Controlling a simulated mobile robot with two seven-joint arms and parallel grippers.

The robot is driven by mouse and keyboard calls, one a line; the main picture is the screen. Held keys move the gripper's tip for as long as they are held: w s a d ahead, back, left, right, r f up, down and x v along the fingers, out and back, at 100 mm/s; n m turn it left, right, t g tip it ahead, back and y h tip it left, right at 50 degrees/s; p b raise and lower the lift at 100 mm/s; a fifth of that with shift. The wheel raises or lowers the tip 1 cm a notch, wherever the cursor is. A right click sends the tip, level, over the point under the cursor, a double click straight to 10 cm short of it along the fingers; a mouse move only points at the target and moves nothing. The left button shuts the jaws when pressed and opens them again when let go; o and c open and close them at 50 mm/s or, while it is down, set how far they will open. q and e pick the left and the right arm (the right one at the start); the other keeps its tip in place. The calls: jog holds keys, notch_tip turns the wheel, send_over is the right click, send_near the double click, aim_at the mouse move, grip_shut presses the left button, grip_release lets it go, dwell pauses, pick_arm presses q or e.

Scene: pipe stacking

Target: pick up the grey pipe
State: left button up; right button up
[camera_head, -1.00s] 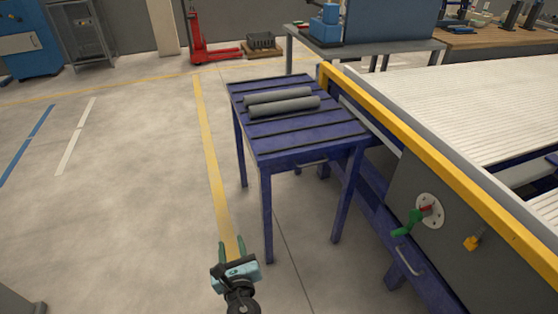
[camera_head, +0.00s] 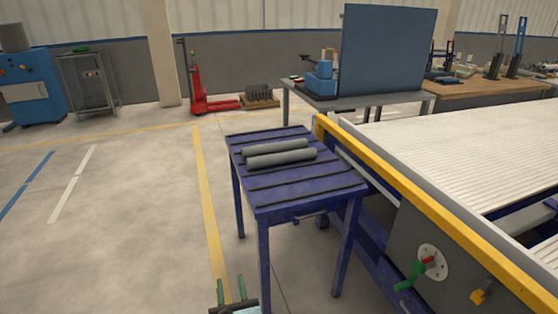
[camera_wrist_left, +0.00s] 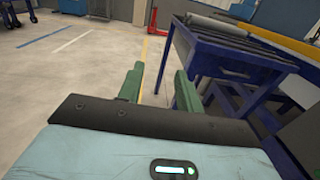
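Two grey pipes lie side by side on the blue slatted table; the rear pipe (camera_head: 275,147) and the front pipe (camera_head: 282,158) run almost parallel, and I cannot tell whether they touch. The blue table (camera_head: 300,197) stands in the middle of the head view. My left gripper (camera_head: 230,290) is at the bottom edge of the head view, in front of the table and apart from the pipes. In the left wrist view its green fingers (camera_wrist_left: 157,88) are spread with nothing between them. A pipe (camera_wrist_left: 215,25) shows on the tabletop there. My right gripper is not in view.
A conveyor with a yellow rail (camera_head: 420,195) stands right of the table, close to it. A green-handled switch (camera_head: 413,275) sticks out of its side panel. A red pallet jack (camera_head: 205,100) and a workbench (camera_head: 360,103) are behind. Floor left of the table is clear.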

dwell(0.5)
